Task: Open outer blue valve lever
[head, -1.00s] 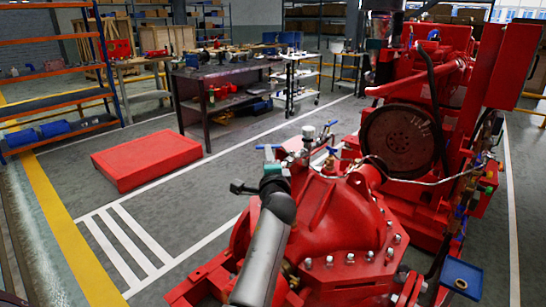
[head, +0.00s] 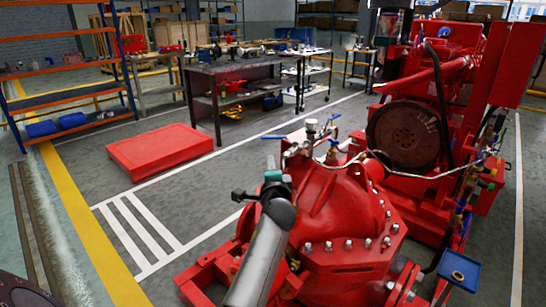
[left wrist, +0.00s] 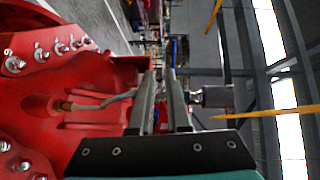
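The outer blue valve lever (head: 273,137) points left from the silver fittings on top of the red pump casing (head: 335,205). Other blue levers (head: 335,117) sit to its right on the same pipework. My left gripper (head: 271,162) is just below and in front of the outer lever, apparently apart from it. In the left wrist view its two grey fingers (left wrist: 160,85) stand apart with nothing visibly held between them. A silver cylindrical fitting (left wrist: 212,96) is right of the fingers there. Contact with the lever cannot be told. My right gripper is out of view.
The red engine with its round flywheel (head: 403,137) stands behind the pump. A thin hose (head: 430,175) runs right from the fittings. A low red box (head: 160,152) lies on the floor at left. A dark workbench (head: 235,95) is farther back.

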